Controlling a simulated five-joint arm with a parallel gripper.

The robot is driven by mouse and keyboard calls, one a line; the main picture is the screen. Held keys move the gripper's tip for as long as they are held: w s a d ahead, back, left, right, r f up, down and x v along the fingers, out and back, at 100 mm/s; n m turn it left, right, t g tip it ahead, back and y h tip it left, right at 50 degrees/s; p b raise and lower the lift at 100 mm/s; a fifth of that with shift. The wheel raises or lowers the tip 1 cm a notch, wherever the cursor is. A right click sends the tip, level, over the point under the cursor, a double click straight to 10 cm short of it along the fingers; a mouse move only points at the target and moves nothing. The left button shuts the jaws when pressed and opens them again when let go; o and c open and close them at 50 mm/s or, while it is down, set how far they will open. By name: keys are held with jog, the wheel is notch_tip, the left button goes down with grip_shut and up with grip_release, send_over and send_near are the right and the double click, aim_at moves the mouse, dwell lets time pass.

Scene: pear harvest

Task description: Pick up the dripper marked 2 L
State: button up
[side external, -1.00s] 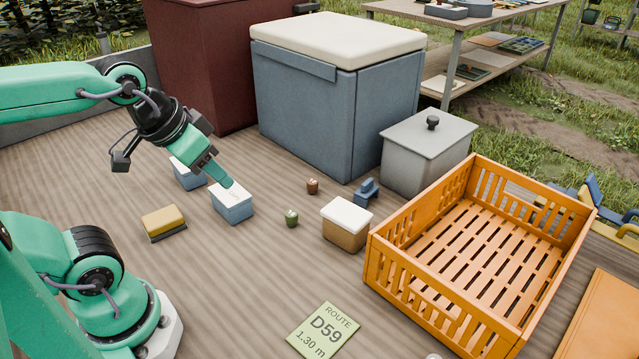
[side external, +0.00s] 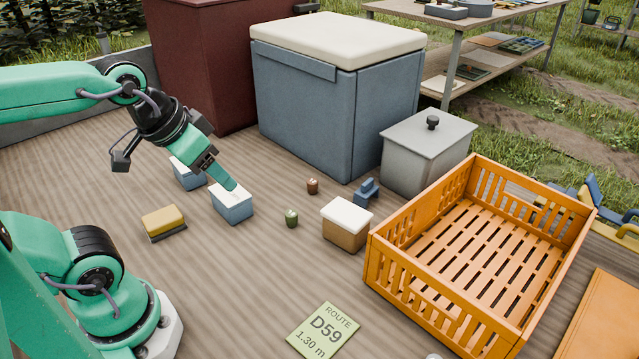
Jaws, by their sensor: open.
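Two small pieces that may be drippers stand on the boards: a brown one (side external: 312,186) and a green one (side external: 291,217). Any marking on them is too small to read, so I cannot tell which is marked 2 L. My gripper (side external: 233,187) is open and points down to the right, with its tips over the pale top of a small blue box (side external: 232,209). I cannot tell whether the tips touch it. The gripper hides part of that top. Both small pieces are to the right of my gripper, apart from it.
A second blue box (side external: 187,178) stands behind my gripper, and a yellow-topped block (side external: 164,222) is at left. A white-lidded brown box (side external: 346,225), a blue clamp-like piece (side external: 367,193) and an orange crate (side external: 400,293) are at right. The front boards are mostly clear around a route card (side external: 323,330).

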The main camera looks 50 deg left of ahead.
jog(key=shift+w, duration=0.15)
jog(key=n+g, duration=0.5)
jog(key=n, duration=0.1)
send_over(312, 181)
jog(key=f, duration=1.6)
jog(key=shift+s+d, duration=0.1)
jog(key=shift+s, duration=0.2)
jog(key=shift+w+f, duration=0.2)
jog(key=shift+f, duration=1.5)
jog(key=shift+f, duration=0.1)
